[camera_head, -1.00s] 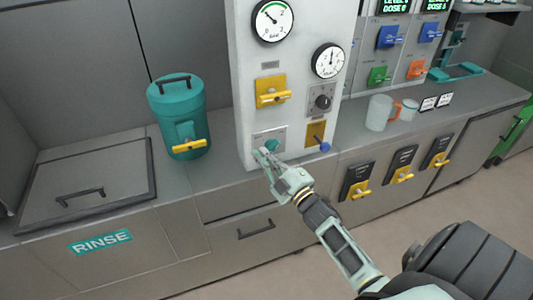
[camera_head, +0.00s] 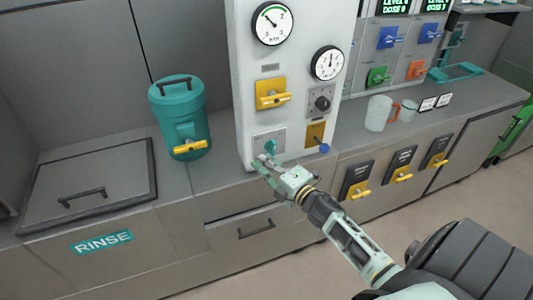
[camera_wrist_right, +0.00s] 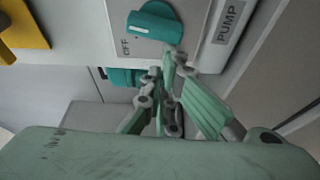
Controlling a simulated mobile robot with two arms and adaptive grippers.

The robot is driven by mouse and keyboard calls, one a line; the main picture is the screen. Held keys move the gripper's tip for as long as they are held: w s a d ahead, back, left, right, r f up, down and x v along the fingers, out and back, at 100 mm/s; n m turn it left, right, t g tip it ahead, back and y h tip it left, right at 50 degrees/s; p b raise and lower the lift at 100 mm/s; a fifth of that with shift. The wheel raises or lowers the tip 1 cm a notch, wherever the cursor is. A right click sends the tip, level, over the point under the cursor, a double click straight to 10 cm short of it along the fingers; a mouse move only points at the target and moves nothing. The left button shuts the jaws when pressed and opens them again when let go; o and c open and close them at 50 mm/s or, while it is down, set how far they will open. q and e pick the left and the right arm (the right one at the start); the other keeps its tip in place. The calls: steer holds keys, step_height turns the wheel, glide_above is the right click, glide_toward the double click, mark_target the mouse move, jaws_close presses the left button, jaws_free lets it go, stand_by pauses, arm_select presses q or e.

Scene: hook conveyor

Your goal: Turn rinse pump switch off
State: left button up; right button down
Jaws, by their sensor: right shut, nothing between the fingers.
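The rinse pump switch is a teal rotary knob (camera_head: 270,147) on a grey plate low on the white panel's front. In the right wrist view the knob (camera_wrist_right: 155,22) has a white mark at its left end. The word OFF (camera_wrist_right: 126,47) is printed close below that end, and a PUMP label (camera_wrist_right: 230,20) is at the right. My right gripper (camera_head: 262,162) is shut and empty, just below and in front of the knob. Its fingertips also show in the wrist view (camera_wrist_right: 170,62), below the knob and apparently apart from it. My left gripper is not in view.
The white panel (camera_head: 252,110) also carries gauges, a yellow switch (camera_head: 270,94), a black knob (camera_head: 322,103) and a blue-tipped lever (camera_head: 323,148). A teal canister (camera_head: 180,110) stands left on the counter. Yellow-handled switches (camera_head: 357,180) are on the cabinet front at right.

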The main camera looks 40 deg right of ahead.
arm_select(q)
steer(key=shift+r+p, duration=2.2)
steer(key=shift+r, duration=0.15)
arm_select(e)
steer(key=shift+s+d+f+n+g+h, duration=0.1)
steer(key=shift+d+f+n+g+h, duration=0.35)
steer(key=shift+n, duration=1)
steer(key=shift+s+d+f+n+g+h, duration=0.1)
steer(key=shift+d+f+n+g+h, duration=0.3)
steer(key=shift+n, duration=1)
steer(key=shift+s+d+f+n+g+h, duration=0.2)
steer(key=shift+f+n+g, duration=0.4)
steer(key=shift+n, duration=0.85)
steer(key=shift+w, duration=0.15)
